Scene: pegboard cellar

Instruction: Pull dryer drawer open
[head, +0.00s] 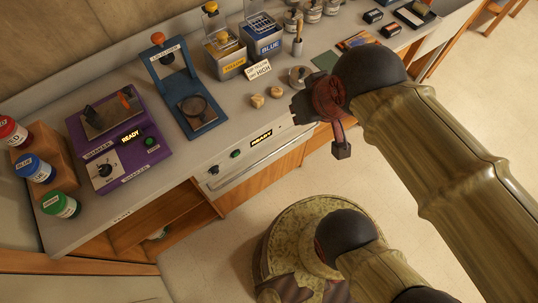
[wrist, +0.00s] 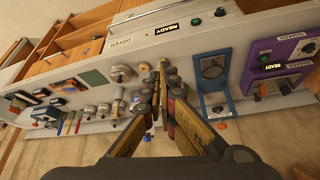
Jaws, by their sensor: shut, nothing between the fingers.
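The dryer is built into the counter front. Its lit READY display (head: 261,138), green button (head: 235,153) and black knob (head: 213,169) sit above a long pale handle bar (head: 255,163). The drawer front looks closed, flush with the cabinet. The wrist view, turned upside down, shows the DRYER label (wrist: 120,42), the READY display (wrist: 167,30) and the bar (wrist: 150,17). My gripper (wrist: 161,67) is shut and empty, apart from the handle. In the head view my gripper (head: 297,108) is over the counter's front edge, at the right end of the dryer and hiding part of it.
A purple shaker (head: 118,138) and a blue-framed press (head: 187,90) stand on the counter left of the dryer. Yellow (head: 226,55) and blue (head: 262,38) bins stand behind. An open wooden shelf (head: 165,218) is below left.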

